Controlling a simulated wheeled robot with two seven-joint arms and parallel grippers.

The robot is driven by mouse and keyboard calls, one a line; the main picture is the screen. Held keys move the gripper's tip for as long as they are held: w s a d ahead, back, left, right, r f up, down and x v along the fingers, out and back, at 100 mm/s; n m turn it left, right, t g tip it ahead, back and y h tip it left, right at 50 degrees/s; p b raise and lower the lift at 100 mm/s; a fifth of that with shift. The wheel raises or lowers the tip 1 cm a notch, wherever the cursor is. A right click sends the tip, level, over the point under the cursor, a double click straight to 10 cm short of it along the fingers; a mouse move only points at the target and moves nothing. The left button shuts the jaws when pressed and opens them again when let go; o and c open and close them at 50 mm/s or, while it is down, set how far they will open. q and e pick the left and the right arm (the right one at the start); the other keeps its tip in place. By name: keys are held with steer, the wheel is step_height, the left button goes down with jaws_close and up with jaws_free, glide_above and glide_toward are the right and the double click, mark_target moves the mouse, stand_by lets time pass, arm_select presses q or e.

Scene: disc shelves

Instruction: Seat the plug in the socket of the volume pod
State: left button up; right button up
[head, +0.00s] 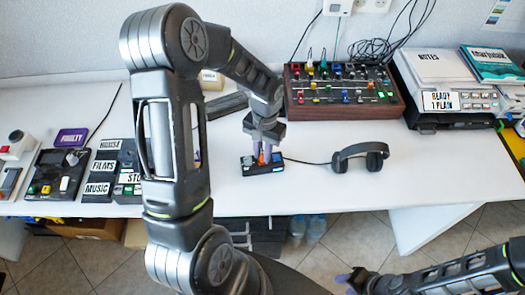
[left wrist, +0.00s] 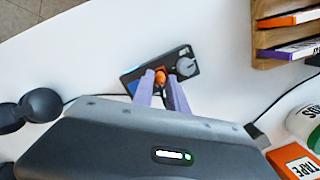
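The volume pod (head: 250,170), a small black box with a grey knob and a blue patch, lies on the white table. It also shows in the left wrist view (left wrist: 185,66), with the knob on its right part. My left gripper (head: 264,160) points down at the pod. Its two purple fingers (left wrist: 160,82) sit on either side of the orange plug (left wrist: 160,76) and appear closed on it. The plug is at the pod's top face; the socket is hidden, so I cannot tell how deep it sits. My right gripper (head: 350,282) is low at the front, its opening unclear.
Black headphones (head: 361,155) lie right of the pod, with a thin cable running toward it. A mixer (head: 340,86) stands behind. Labelled boxes (head: 97,188) and a device (head: 55,172) are at left. Bare table (head: 420,180) lies at right.

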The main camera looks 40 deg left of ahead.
arm_select(q)
steer(key=o, duration=0.4)
steer(key=shift+r, duration=0.1)
steer(key=r, duration=0.4)
steer(key=r+b, duration=0.1)
steer(key=r, duration=0.3)
steer(key=w+r, duration=0.1)
steer(key=r, duration=0.2)
steer(key=shift+w+r+b, duration=0.1)
steer(key=shift+r+b, duration=0.25)
steer(key=shift+r, duration=0.05)
